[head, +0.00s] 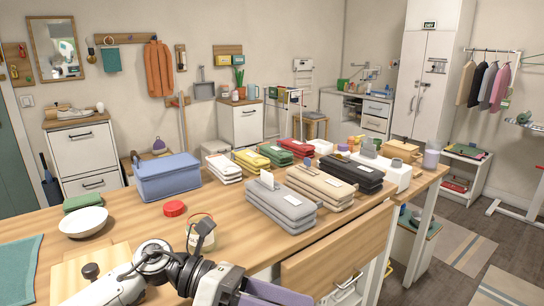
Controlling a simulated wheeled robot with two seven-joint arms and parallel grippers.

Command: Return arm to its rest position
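My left arm comes in from the lower left, bent over the front of the wooden table. Its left gripper (272,296) is at the bottom edge of the head view, by the table's front edge. The fingers are partly cut off by the frame, so I cannot tell whether they are open or shut. No object is clearly visible in them. My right gripper is not in view. No washer can be made out.
The table (140,215) holds a blue box (167,177), a white bowl (84,222), a red lid (174,209), a small jar (201,232) close behind my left arm, and several folded fabric stacks, including a grey one (281,207). A wooden front panel (335,250) is right of the gripper.

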